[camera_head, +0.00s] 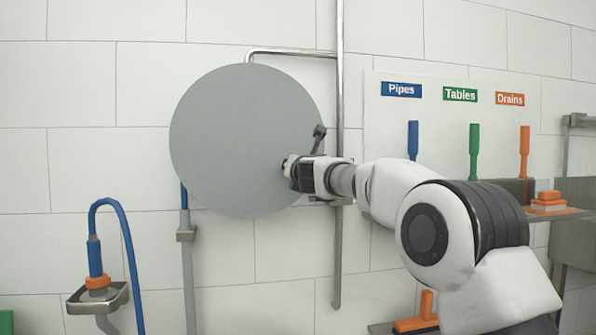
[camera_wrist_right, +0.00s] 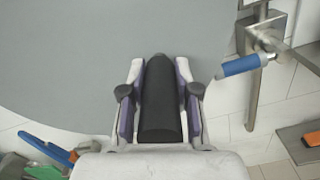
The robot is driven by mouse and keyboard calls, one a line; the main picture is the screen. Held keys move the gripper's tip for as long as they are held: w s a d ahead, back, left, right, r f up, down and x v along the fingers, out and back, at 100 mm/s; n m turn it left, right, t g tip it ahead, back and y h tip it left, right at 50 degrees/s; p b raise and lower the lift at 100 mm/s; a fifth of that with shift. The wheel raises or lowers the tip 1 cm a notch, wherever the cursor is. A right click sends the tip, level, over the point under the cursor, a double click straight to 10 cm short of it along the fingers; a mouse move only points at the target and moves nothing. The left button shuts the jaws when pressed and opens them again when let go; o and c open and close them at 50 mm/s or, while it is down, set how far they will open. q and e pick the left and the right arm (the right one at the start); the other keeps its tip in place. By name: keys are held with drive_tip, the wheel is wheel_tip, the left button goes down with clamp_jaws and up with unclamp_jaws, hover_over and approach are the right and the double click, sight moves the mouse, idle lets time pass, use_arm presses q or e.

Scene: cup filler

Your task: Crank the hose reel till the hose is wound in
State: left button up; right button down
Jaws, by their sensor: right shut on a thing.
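The hose reel (camera_head: 235,130) is a large flat grey disc on the tiled wall; its face also fills much of the right wrist view (camera_wrist_right: 60,60). My right gripper (camera_head: 288,170) is at the disc's lower right edge. In the right wrist view, its fingers (camera_wrist_right: 160,68) are shut on both sides of a black cylindrical crank handle (camera_wrist_right: 160,105). In the head view the gripper hides this handle. A blue hose (camera_head: 131,255) loops over at the lower left; its blue nozzle end (camera_head: 95,258) stands in a metal holder (camera_head: 85,303). My left gripper is not in view.
A vertical metal pipe (camera_head: 339,250) runs right of the disc, close to my right gripper. A blue-gripped lever (camera_wrist_right: 240,65) sits beside the handle in the wrist view. A board (camera_head: 440,100) labelled Pipes, Tables and Drains holds blue, green and orange brushes, behind my right arm.

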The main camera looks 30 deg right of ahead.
drive_tip(key=shift+w+a+f+b, duration=0.1)
drive_tip(key=shift+a+f+b, duration=0.4)
drive_tip(key=shift+f, duration=0.25)
drive_tip(key=c, duration=0.8)
unclamp_jaws()
drive_tip(key=shift+c, duration=0.2)
drive_tip(key=shift+r, duration=0.1)
drive_tip(key=v, duration=1.2)
drive_tip(key=shift+d, duration=0.1)
